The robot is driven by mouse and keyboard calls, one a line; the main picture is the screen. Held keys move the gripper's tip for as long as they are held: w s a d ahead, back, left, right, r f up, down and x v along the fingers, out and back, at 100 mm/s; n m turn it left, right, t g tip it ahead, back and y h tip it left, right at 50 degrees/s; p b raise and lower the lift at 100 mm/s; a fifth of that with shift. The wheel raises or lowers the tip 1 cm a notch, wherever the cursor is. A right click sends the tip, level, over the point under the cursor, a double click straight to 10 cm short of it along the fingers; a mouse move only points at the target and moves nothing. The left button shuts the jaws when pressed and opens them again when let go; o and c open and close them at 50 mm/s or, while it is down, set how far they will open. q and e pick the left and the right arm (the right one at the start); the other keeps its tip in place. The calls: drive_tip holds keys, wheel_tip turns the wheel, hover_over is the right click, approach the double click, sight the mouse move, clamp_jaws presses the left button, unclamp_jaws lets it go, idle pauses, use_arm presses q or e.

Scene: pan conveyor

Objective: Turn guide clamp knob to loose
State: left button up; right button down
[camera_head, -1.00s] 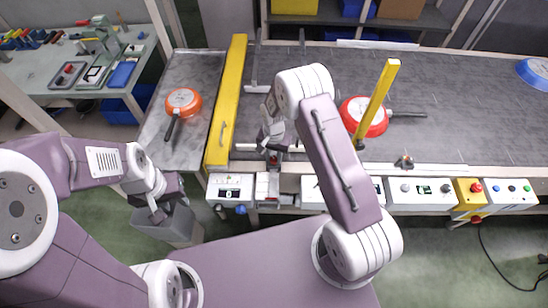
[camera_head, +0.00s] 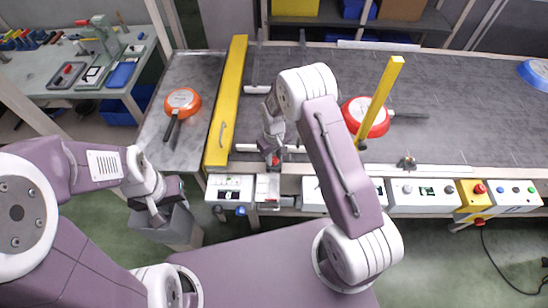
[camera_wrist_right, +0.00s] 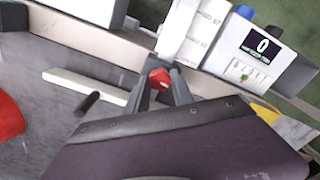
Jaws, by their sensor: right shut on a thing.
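The guide clamp knob (camera_head: 275,161) is a small red knob at the near edge of the conveyor, by the left end of the white guide rail (camera_head: 250,148). My right gripper (camera_head: 272,153) reaches down onto it. In the right wrist view the red knob (camera_wrist_right: 158,78) sits between the fingertips of my right gripper (camera_wrist_right: 160,84), which is shut on it. The knob's lower part is hidden by the fingers. My left gripper (camera_head: 158,218) hangs over a grey bin at the left, away from the knob; its fingers are too unclear to tell open from shut.
A red pan (camera_head: 376,126) lies on the conveyor beside a yellow post (camera_head: 382,92). An orange pan (camera_head: 183,103) lies on the left metal table. A yellow beam (camera_head: 228,105) stands between them. Control boxes (camera_head: 420,191) line the front edge. Another clamp (camera_head: 406,162) sits further right.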

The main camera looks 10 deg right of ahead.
sight(274, 159)
drive_tip(key=shift+n, duration=1)
drive_tip(key=shift+w+r, duration=0.1)
drive_tip(key=c, duration=1.1)
unclamp_jaws()
wheel_tip(274, 159, up, 9)
drive_tip(key=b, duration=0.1)
